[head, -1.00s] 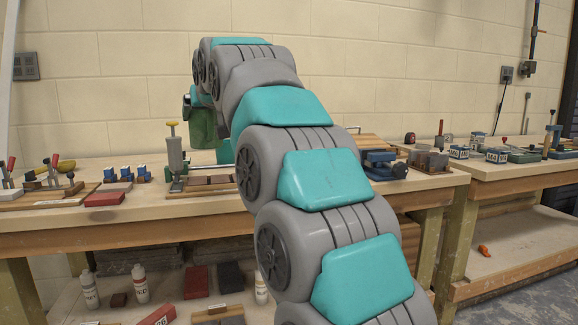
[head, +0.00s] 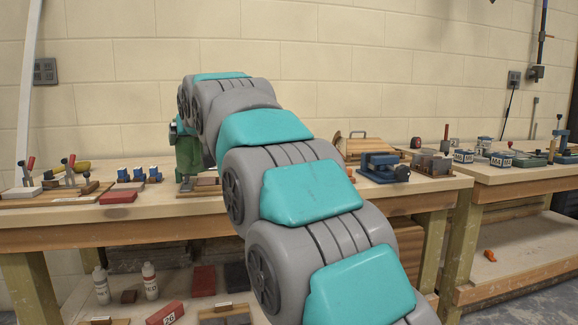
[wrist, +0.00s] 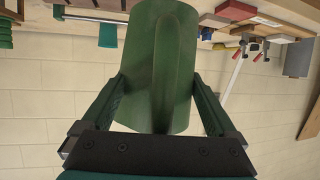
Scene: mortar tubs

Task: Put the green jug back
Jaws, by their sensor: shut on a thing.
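The green jug (head: 188,155) shows in the head view over the left bench, partly hidden behind my arm. Its lower end is close to the bench top in the picture; I cannot tell whether it touches. In the wrist view the jug (wrist: 178,60) fills the middle, with its ridge-like handle running toward my palm. My gripper (wrist: 158,90) is shut on the jug, one finger on each side. In the head view my gripper is mostly hidden by my own arm.
On the left bench (head: 220,219) stand toggle clamps (head: 68,172), small blue-and-white blocks (head: 138,174), a red block (head: 118,197) and a blue vise (head: 382,167). A second bench (head: 500,178) with small boxes stands right.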

